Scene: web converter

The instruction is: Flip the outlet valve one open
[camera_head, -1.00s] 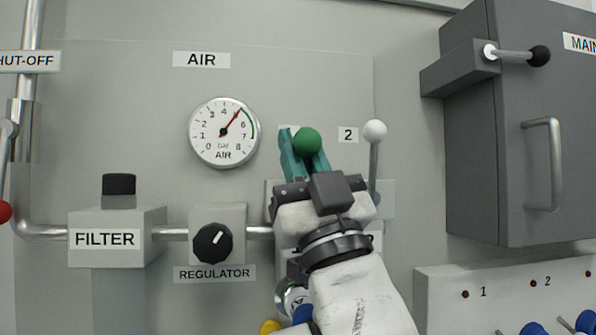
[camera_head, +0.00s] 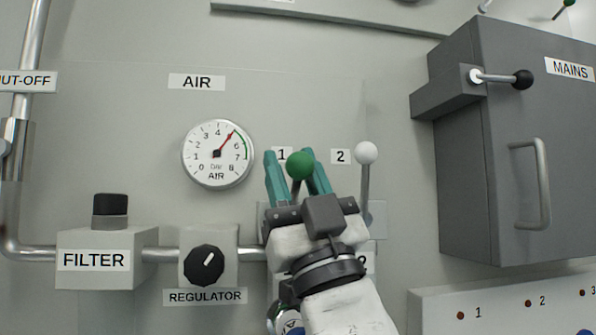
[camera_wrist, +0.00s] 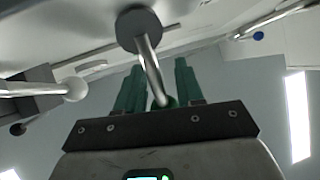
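The outlet valve one lever has a green ball knob (camera_head: 299,165) and stands up beside the label 1 (camera_head: 281,154). My gripper (camera_head: 293,165) is open, with its two green fingers on either side of the knob and a gap visible beside it. In the wrist view the metal lever (camera_wrist: 150,65) runs from a round grey hub down between the fingers. Its green knob (camera_wrist: 168,102) shows partly near my palm. The valve two lever with a white knob (camera_head: 366,152) stands upright to the right. My gripper hides the valve body.
The air gauge (camera_head: 217,154), regulator knob (camera_head: 204,264) and filter (camera_head: 93,258) are on the left. The grey mains box (camera_head: 470,170) with its black-knobbed lever (camera_head: 522,79) sticks out on the right. The white-knobbed lever is close to my gripper's right side.

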